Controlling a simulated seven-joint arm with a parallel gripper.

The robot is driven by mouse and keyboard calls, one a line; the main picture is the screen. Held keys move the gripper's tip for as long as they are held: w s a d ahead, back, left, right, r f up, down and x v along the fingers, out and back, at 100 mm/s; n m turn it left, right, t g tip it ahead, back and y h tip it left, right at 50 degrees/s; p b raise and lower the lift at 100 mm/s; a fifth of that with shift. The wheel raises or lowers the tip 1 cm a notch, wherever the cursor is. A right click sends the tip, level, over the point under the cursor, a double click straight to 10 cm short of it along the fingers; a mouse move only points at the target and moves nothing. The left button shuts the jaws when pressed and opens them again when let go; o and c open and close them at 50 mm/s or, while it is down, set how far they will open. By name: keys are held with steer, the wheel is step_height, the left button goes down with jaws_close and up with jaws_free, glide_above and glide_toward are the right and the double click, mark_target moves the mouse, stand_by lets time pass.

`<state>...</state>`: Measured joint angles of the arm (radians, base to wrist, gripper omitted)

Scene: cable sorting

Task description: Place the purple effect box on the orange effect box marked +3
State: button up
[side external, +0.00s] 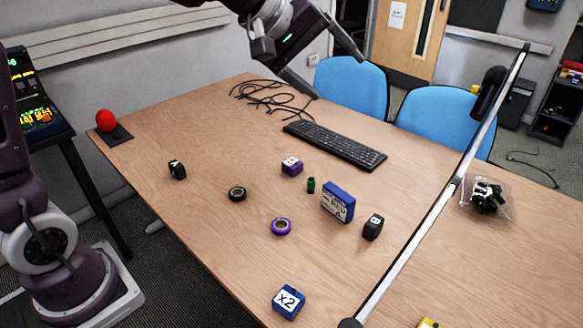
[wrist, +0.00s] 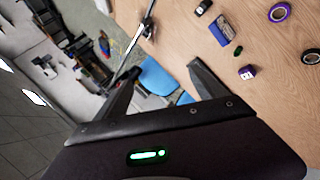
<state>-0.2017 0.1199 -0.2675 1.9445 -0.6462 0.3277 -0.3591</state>
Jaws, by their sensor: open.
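The small purple box (side external: 292,168) with a white marked face sits on the table in the side view, left of the blue and white box. It also shows in the wrist view (wrist: 247,72), right of my gripper. No orange box marked +3 is identifiable in either view. A yellow object (side external: 428,323) is cut off at the bottom edge of the side view, and its marking cannot be read. My gripper (side external: 339,78) is open and empty, high above the far part of the table, well apart from the purple box. Its fingers also show in the wrist view (wrist: 163,68).
A blue box marked x2 (side external: 289,301) sits near the front. A blue and white box (side external: 338,202), tape rolls (side external: 281,226) and small dark items lie mid-table. A keyboard (side external: 334,144) and tangled cable (side external: 272,98) lie behind. A long pole (side external: 430,210) crosses the right side.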

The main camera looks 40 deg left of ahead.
steer(key=w+a+f+n+t, duration=0.1)
steer(key=w+a+f+n, duration=0.1)
steer(key=w, duration=0.3)
steer(key=w+a+f+n, duration=0.1)
steer(key=w+n, duration=0.2)
steer(key=w, duration=0.2)
steer(key=n+g+y, duration=0.4)
steer(key=n+y, duration=0.1)
steer(key=n, duration=1.7)
glide_above(292, 163)
steer(key=s, duration=0.3)
step_height(292, 163, down, 37)
steer(key=w+f, duration=0.1)
steer(key=w+d+f, duration=0.1)
steer(key=f, duration=0.1)
steer(key=shift+w+f, duration=0.15)
steer(key=shift+w, duration=0.05)
steer(key=shift+w+t, duration=0.3)
steer(key=shift+w, duration=0.05)
steer(key=shift+a+f, duration=0.1)
steer(key=shift+f, duration=0.25)
steer(key=shift+s+a+f, duration=0.25)
steer(key=shift+a+f, duration=0.1)
steer(key=shift+f, duration=0.15)
steer(key=shift+c, duration=0.4)
